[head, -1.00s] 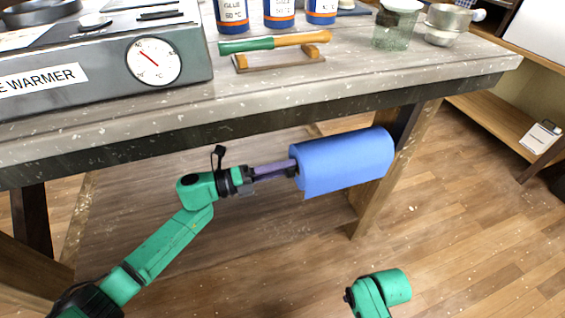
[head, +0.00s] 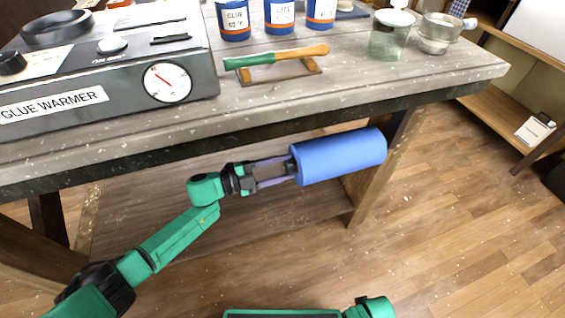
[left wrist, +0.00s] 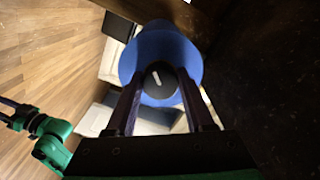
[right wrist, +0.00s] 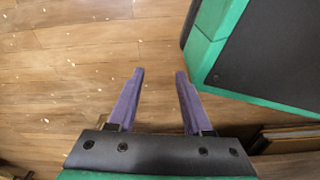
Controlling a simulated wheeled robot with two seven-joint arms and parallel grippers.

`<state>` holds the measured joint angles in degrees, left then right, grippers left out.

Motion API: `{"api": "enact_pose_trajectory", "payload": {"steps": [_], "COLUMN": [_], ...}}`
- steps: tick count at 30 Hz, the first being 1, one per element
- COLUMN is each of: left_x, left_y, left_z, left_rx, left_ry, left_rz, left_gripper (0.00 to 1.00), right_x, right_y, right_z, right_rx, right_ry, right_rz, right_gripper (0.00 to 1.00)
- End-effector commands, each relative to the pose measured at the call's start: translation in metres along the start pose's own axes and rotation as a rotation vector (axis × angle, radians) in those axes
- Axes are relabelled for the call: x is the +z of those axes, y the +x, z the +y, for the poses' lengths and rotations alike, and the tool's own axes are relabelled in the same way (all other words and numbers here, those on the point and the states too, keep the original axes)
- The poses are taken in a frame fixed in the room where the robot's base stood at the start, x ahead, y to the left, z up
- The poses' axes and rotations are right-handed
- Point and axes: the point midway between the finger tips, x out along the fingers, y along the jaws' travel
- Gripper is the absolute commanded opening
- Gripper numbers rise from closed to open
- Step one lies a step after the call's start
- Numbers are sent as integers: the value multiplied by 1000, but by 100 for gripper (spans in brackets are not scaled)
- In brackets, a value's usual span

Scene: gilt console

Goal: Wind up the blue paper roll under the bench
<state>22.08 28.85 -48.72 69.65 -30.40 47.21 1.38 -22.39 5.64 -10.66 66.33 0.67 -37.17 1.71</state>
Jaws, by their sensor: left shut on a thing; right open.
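The blue paper roll (head: 343,156) is mounted level under the bench (head: 420,85), near its right leg. No loose sheet hangs from the side I see. In the left wrist view the roll (left wrist: 158,48) shows end-on, with a black round knob (left wrist: 161,82) bearing a white mark at its centre. My left gripper (head: 291,170) is at the roll's left end, its two purple fingers shut on that knob. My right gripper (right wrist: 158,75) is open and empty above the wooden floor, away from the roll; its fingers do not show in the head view.
On the bench top stand the glue warmer (head: 110,75), a green-and-orange handled tool (head: 275,57) on a rest, several blue-and-white glue pots (head: 233,18), a glass jar (head: 389,40) and a metal pan (head: 436,30). The floor (head: 450,210) right of the bench is clear.

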Motion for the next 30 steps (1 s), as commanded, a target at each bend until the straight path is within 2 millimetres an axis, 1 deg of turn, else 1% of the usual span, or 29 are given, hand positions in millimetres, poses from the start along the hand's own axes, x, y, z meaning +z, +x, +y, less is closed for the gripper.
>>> {"api": "enact_pose_trajectory", "payload": {"steps": [6, 12, 18, 29, 30], "left_x": [0, 0, 0, 1, 0], "left_y": [0, 0, 0, 0, 0], "left_z": [0, 2, 3, 3, 3], "left_rx": [2, 1, 2, 2, 2], "left_ry": [-140, -218, -248, -250, -250], "left_rz": [-2, -2, -2, -2, -2], "left_gripper": [0, 0, 0, 0, 64], "right_x": [16, 24, 28, 29, 29], "right_y": [3, 6, 7, 8, 8], "right_z": [1, 1, 1, 2, 2], "right_rx": [1, 2, 2, 3, 3], "right_ry": [-8, -12, -13, -13, -13], "right_rz": [-4, -5, -5, -6, -6], "right_gripper": [50, 50, 50, 50, 50]}}
